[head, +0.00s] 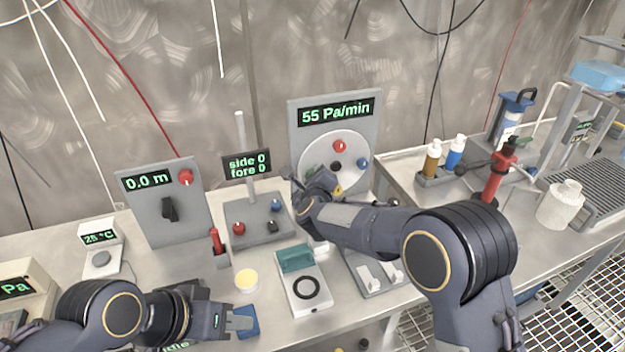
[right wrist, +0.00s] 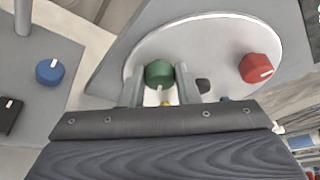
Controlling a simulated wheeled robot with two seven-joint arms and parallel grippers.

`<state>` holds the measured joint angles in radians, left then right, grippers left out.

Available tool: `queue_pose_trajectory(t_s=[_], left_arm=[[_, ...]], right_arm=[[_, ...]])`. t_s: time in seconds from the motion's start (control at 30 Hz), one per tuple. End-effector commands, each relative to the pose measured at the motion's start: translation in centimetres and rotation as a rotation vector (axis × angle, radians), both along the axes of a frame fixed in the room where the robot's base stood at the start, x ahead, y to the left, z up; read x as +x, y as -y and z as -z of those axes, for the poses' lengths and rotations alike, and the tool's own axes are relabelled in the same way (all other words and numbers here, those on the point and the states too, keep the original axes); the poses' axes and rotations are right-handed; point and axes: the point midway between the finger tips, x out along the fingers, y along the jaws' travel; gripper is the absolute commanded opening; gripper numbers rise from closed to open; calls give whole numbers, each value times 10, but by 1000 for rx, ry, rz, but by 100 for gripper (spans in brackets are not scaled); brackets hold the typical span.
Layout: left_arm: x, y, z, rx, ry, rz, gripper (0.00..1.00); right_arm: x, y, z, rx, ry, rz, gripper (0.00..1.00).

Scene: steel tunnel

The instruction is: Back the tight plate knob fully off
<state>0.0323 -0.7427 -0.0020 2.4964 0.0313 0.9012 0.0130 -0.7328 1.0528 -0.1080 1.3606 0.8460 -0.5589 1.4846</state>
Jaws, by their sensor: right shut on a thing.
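The round white plate (head: 318,152) is on an upright grey panel (head: 365,103) reading 55 Pa/min. It carries a red knob (head: 340,146), a blue knob (head: 362,163) and a dark centre. In the right wrist view, my right gripper (right wrist: 161,76) is shut on a green knob (right wrist: 159,71) on the plate, one finger on each side. A red knob (right wrist: 259,67) sits to its right. In the head view my right gripper (head: 298,183) covers the plate's lower left and hides the green knob. My left gripper (head: 232,319) is low over the bench beside a blue block (head: 245,318); its jaw opening is unclear.
Left of the plate stand a box with side and fore readouts (head: 247,164) and a 0.0 m panel (head: 150,215). A tray with a black ring (head: 305,287) lies in front. Bottles (head: 432,158) and a red clamp stand (head: 494,178) are at right.

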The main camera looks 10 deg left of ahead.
Motion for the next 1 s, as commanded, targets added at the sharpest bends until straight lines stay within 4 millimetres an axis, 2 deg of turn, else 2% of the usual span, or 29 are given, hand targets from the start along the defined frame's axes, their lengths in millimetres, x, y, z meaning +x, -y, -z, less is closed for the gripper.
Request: queue_pose_trajectory(t_s=[0.23, 0.77, 0.8, 0.97, 1.0], left_arm=[[0, 0, 9, 0, 0, 0, 36], [0, 0, 11, 0, 0, 0, 36], [0, 0, 11, 0, 0, 0, 36], [0, 0, 11, 0, 0, 0, 36], [0, 0, 11, 0, 0, 0, 36]], right_arm=[[-1, -1, 2, -81, 54, 0, 6], [-1, -1, 1, -108, 71, -1, 6], [-1, -1, 1, -108, 71, -1, 30], [-1, -1, 1, -108, 71, -1, 50], [-1, -1, 1, -108, 71, -1, 50]])
